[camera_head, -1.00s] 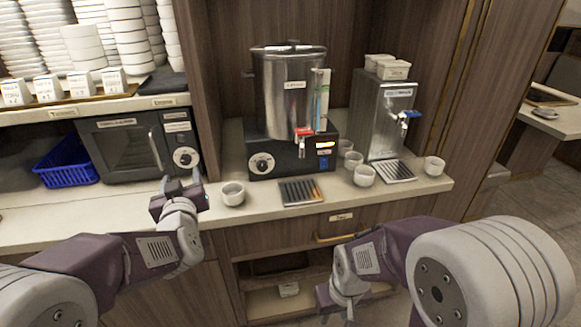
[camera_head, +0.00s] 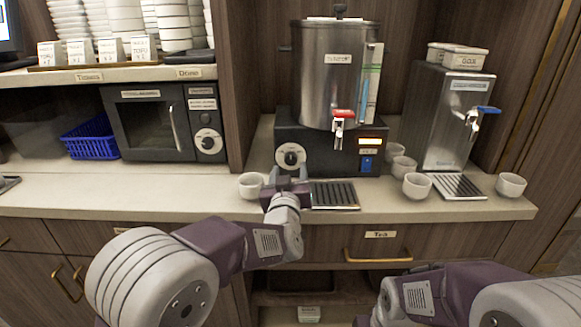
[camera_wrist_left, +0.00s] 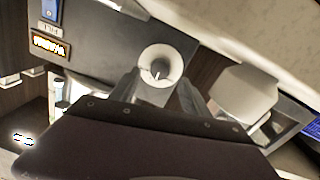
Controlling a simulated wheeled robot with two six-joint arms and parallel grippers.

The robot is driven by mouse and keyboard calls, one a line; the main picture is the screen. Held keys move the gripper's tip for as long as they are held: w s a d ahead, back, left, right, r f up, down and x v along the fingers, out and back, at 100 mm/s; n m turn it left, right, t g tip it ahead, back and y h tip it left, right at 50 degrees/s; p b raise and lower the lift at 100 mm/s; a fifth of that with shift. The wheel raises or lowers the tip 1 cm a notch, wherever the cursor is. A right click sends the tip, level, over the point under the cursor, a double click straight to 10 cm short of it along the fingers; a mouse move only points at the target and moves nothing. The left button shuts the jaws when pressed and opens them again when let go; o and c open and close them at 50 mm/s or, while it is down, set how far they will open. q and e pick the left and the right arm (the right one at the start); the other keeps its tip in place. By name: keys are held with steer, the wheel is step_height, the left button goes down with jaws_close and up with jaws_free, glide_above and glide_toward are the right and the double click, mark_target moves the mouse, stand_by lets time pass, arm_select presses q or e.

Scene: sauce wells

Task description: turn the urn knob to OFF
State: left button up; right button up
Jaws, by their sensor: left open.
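The urn (camera_head: 318,95) is a steel cylinder on a black base, with a red-handled tap and a lit amber display. Its knob (camera_head: 291,157) is a pale round dial at the base's left front. It also shows in the left wrist view (camera_wrist_left: 160,66), with a small dark pointer line; its setting is too small to read. My left gripper (camera_head: 289,175) is open just in front of and slightly below the knob. In the left wrist view its two fingers (camera_wrist_left: 158,92) straddle the knob's near side; contact is unclear.
A white cup (camera_head: 250,186) stands left of my left gripper, close to it. A drip tray (camera_head: 334,195) lies to its right. Several cups and a steel dispenser (camera_head: 446,115) stand further right. A microwave (camera_head: 150,125) is at the left.

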mark_target(291, 161)
arm_select(q)
steer(key=w, duration=0.4)
steer(key=shift+w+d, duration=0.1)
steer(key=shift+w, duration=0.15)
jaws_close()
steer(key=shift+f, duration=0.1)
steer(key=shift+f+n+b, duration=0.1)
steer(key=shift+n+b, duration=1)
steer(key=shift+n, duration=0.1)
steer(key=n+b, duration=0.2)
steer(key=n, duration=0.1)
steer(key=shift+n+b, duration=0.3)
steer(key=n+b, duration=0.1)
steer(key=n, duration=0.1)
steer(key=shift+n+b, duration=0.3)
steer(key=shift+n+t+b, duration=0.3)
steer(key=shift+n+b, duration=0.6)
steer(key=shift+n, duration=0.8)
steer(key=shift+n+y, duration=0.3)
